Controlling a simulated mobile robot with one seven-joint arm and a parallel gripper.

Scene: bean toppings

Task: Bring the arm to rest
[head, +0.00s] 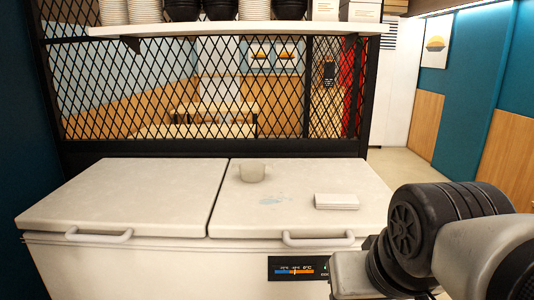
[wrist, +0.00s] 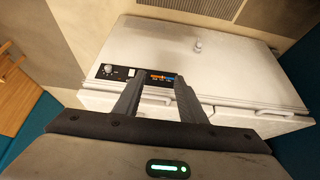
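My arm (head: 450,240) shows at the lower right of the head view, folded near the front right corner of a white chest freezer (head: 130,195). My gripper is out of the head view. In the wrist view my gripper (wrist: 160,78) has its two fingers apart, with nothing between them. The fingers point towards the freezer's front, where the control panel (wrist: 118,72) is seen behind them. I cannot tell how far the fingertips are from the freezer.
A shelf (head: 235,29) with stacked bowls hangs above. Open floor (head: 410,170) lies to the right.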

